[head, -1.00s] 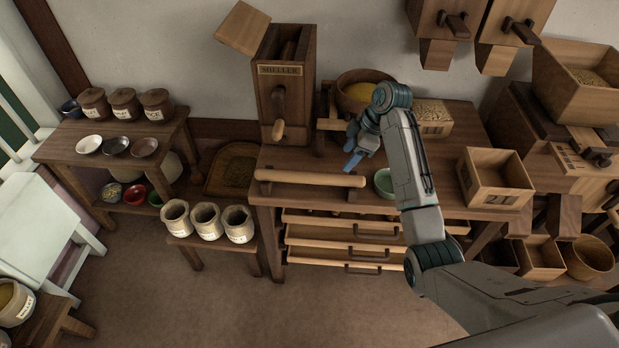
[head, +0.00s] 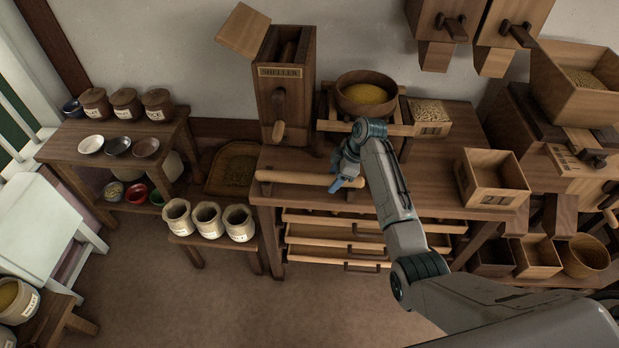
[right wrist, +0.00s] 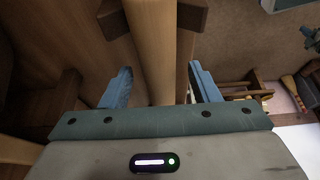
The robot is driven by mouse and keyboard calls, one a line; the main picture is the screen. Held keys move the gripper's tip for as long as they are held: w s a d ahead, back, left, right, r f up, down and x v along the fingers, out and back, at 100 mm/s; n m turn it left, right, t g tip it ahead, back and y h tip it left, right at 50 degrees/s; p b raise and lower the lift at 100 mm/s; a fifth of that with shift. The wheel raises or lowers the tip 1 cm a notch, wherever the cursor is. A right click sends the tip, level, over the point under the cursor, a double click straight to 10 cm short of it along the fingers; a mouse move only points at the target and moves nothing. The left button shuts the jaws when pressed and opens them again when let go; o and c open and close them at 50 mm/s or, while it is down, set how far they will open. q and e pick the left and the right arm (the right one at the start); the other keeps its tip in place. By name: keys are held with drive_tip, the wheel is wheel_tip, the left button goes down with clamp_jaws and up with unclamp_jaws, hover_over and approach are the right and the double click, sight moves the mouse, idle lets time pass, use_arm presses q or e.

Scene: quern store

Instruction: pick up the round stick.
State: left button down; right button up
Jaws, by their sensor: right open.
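The round stick (head: 290,177) is a long, pale wooden rod lying along the front edge of the workbench (head: 352,199), held up on small dark supports. My right gripper (head: 340,184) is at the stick's right end and hides part of it. In the right wrist view the stick (right wrist: 155,45) runs between the two blue fingers of my right gripper (right wrist: 160,72), one on each side. The fingers stand apart, with a gap beside the stick. My left gripper is not in view.
The sheller box (head: 284,95) stands behind the stick. A bowl of yellow grain (head: 366,94) is at the back, and an open wooden box (head: 493,178) is on the right. Three jars (head: 207,218) stand on a low stool at the left. The floor in front is clear.

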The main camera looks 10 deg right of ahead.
drive_tip(key=c, duration=1.2)
drive_tip(key=shift+r, duration=0.15)
drive_tip(key=shift+r, duration=0.2)
drive_tip(key=r, duration=0.1)
drive_tip(key=r+b, duration=0.1)
drive_tip(key=shift+s+r, duration=0.3)
drive_tip(key=shift+r, duration=0.1)
drive_tip(key=s+a+r+b, duration=0.1)
drive_tip(key=s+a, duration=0.1)
drive_tip(key=s, duration=1.3)
drive_tip(key=shift+a+r, duration=0.35)
